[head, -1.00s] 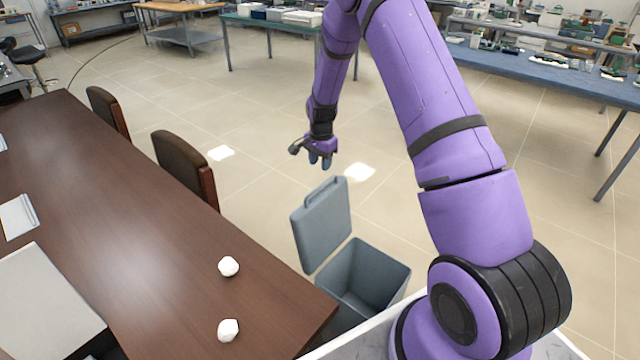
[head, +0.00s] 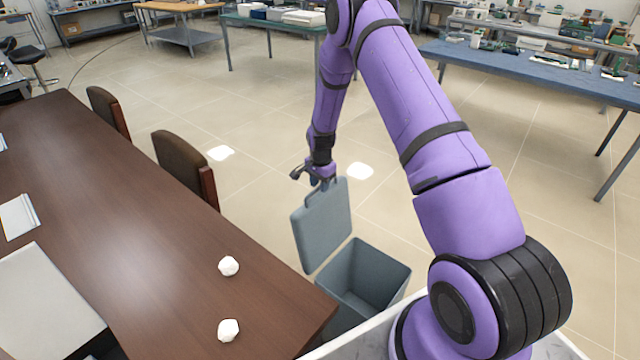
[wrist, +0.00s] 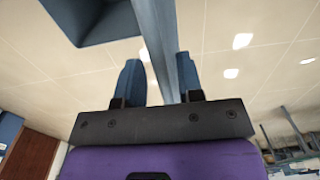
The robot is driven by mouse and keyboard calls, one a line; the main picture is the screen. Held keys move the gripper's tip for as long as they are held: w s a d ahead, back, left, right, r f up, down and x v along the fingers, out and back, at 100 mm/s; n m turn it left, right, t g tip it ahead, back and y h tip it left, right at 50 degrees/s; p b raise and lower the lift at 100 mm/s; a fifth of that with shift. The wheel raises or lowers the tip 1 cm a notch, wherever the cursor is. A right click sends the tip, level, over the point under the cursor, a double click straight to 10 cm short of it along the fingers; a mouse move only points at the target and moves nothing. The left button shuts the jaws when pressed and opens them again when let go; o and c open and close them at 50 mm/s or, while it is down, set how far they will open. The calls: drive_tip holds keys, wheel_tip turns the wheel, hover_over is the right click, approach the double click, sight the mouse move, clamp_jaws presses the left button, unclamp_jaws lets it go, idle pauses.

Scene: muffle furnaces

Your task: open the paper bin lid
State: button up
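The paper bin (head: 375,282) is a grey-blue open-topped box on the floor beside the brown table. Its lid (head: 325,235) stands upright at the bin's left side, and the bin's mouth is uncovered. My gripper (head: 322,183) is at the top edge of the lid, near its handle loop. In the wrist view my gripper (wrist: 157,82) has its two blue fingers apart, with the lid (wrist: 163,35) edge-on between them, closer to the right finger. Whether a finger touches it I cannot tell. Part of the bin (wrist: 92,22) shows at the top left there.
The brown table (head: 130,220) runs along the left, with two crumpled white balls (head: 228,266) (head: 228,330) on it. Two chairs (head: 185,165) (head: 108,112) stand at its far side. The tiled floor beyond the bin is clear. Workbenches line the back.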

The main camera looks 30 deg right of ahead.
clamp_jaws()
drive_tip(key=s+d, duration=0.2)
drive_tip(key=s, duration=0.4)
drive_tip(key=shift+d+r, duration=0.25)
drive_tip(key=shift+r, duration=0.05)
drive_tip(key=shift+o, duration=1.1)
unclamp_jaws()
wheel_tip(320, 180, up, 11)
drive_tip(key=shift+s, duration=0.15)
drive_tip(key=shift+f, duration=0.1)
